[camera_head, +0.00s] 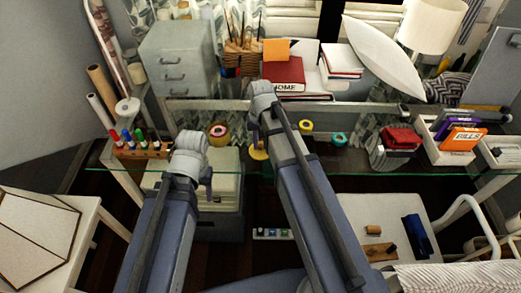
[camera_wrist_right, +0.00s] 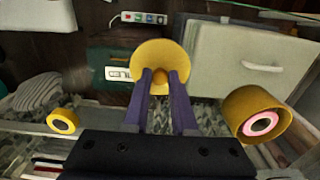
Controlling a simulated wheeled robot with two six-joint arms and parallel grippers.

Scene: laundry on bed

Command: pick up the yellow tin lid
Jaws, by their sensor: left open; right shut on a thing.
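The yellow tin lid (camera_wrist_right: 160,52) is a round disc with a small knob, seen close in the right wrist view. My right gripper (camera_wrist_right: 161,80) is shut on its knob. In the head view the lid (camera_head: 258,155) shows partly below my right gripper, beside my arm, near the front edge of the glass desk. The yellow tin (camera_head: 218,139), with pink inside, stands to its left; it also shows in the right wrist view (camera_wrist_right: 243,107). My left gripper (camera_head: 207,188) is open and appears empty near the desk's front edge; its fingers are mostly hidden.
A yellow roll (camera_head: 305,126) and a teal roll (camera_head: 339,139) lie on the desk to the right. A marker rack (camera_head: 143,153) stands at the left, and a white tray (camera_head: 452,155) with boxes at the right. A power strip (camera_head: 272,234) lies below the desk.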

